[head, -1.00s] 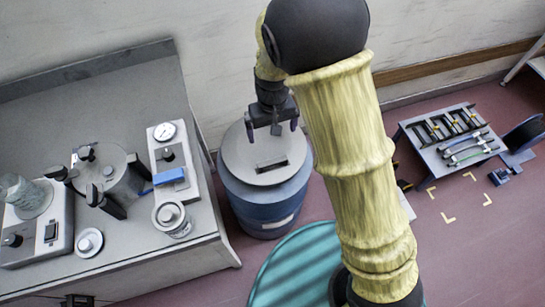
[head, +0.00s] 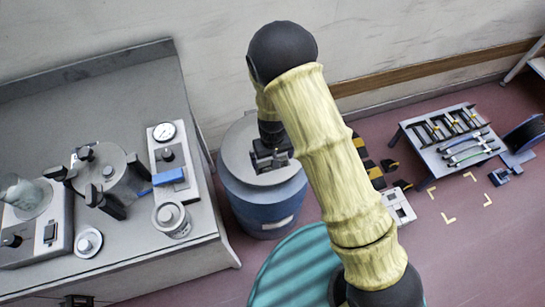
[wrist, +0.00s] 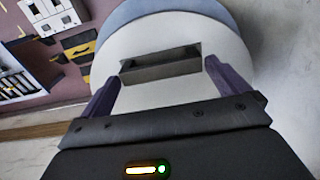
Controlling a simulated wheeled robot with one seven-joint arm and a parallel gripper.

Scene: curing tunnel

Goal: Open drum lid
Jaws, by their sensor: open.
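The drum (head: 262,207) is blue with a pale grey round lid (head: 238,142), and it stands on the floor right of the bench. My gripper (head: 270,166) is above the lid and hides the slot in the head view. In the wrist view my gripper (wrist: 158,85) is open, with one purple finger near each end of the slot. I cannot tell whether the fingertips touch the lid. The lid sits flat on the drum.
A grey bench (head: 120,237) with a pressure pot (head: 105,175), a gauge unit (head: 168,155) and a small canister (head: 171,218) stands left. A teal round surface (head: 298,265) is in front of the drum. A tool rack (head: 455,142) is at right. The wall is close behind.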

